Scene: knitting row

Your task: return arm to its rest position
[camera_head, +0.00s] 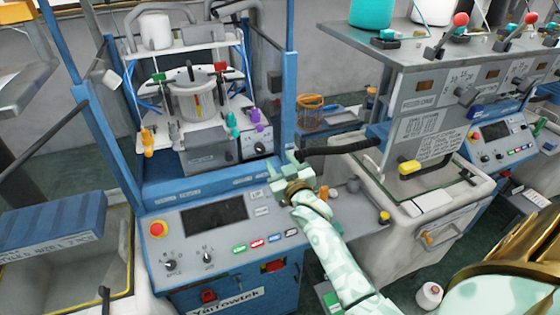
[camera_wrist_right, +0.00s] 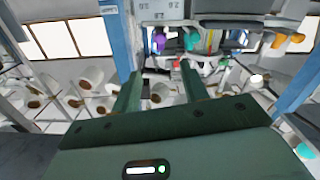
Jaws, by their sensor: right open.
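My right arm (camera_head: 340,255), pale green and patterned, reaches up from the lower right in the head view. Its gripper (camera_head: 283,170) is by the right end of the blue-framed knitting machine's control panel (camera_head: 185,225). In the right wrist view its two green fingers (camera_wrist_right: 160,68) stand apart with nothing held between them. I cannot tell from the head view whether the gripper touches the machine. My left gripper is not in view.
A grey machine (camera_head: 430,75) with a white cabinet stands to the right, and a black hose (camera_head: 340,149) runs near my gripper. A white cone (camera_head: 429,295) stands on the floor. Dark floor shows between the machines.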

